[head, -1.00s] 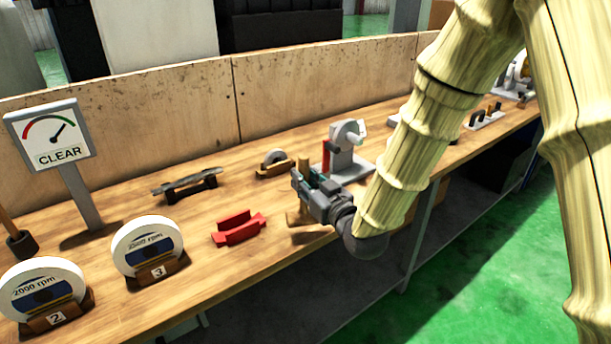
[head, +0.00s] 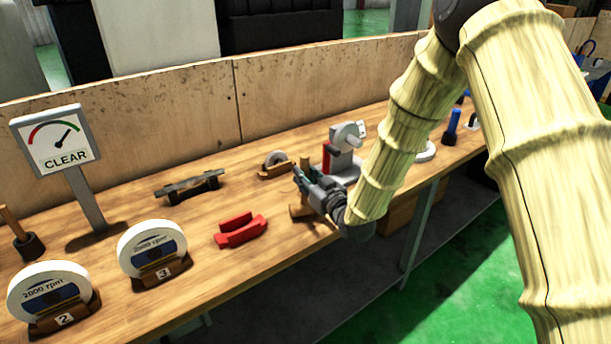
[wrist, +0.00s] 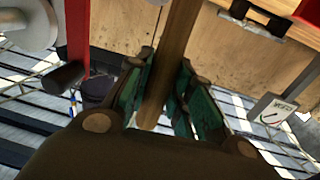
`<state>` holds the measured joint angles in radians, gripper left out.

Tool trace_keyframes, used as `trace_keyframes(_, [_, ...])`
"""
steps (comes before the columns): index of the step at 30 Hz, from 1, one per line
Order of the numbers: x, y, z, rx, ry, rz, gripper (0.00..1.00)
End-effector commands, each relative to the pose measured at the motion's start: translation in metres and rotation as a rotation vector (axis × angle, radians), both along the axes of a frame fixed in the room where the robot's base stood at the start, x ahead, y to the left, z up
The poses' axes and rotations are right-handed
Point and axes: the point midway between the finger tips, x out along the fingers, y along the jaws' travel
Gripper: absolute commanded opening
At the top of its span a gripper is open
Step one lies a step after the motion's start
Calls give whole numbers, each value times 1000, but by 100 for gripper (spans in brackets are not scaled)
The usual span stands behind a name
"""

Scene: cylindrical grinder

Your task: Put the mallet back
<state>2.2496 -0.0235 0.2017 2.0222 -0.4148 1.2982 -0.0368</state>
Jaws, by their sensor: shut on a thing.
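My gripper (head: 304,184) is above the front part of the workbench (head: 110,262). It is shut on a wooden shaft, which I take to be the handle of the mallet (wrist: 172,62). In the wrist view the shaft runs between the two green finger pads. In the head view a short wooden end shows above the fingers, and a wooden block shows just below them, close to the bench top. My gripper hides part of the mallet, and I cannot tell whether it touches the bench.
A grey stand with a red side (head: 345,160) is just behind my gripper. Red blocks (head: 240,229) lie to its left. A small wheel in a wooden holder (head: 275,163), a black rest (head: 188,186), two numbered wheels (head: 152,248) and a CLEAR sign (head: 56,138) stand further left.

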Motion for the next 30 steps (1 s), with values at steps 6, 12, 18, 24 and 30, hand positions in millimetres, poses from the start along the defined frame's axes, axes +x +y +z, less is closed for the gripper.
trace_keyframes(6, [0, 0, -5, 0, -2, 0, 0])
trace_keyframes(12, [0, 0, -7, 1, -1, 0, 0])
trace_keyframes(18, [0, 0, -8, 1, -1, 0, 42])
trace_keyframes(24, [0, 0, -8, 0, 0, 0, 44])
trace_keyframes(30, [0, 0, -5, 1, -1, 0, 44])
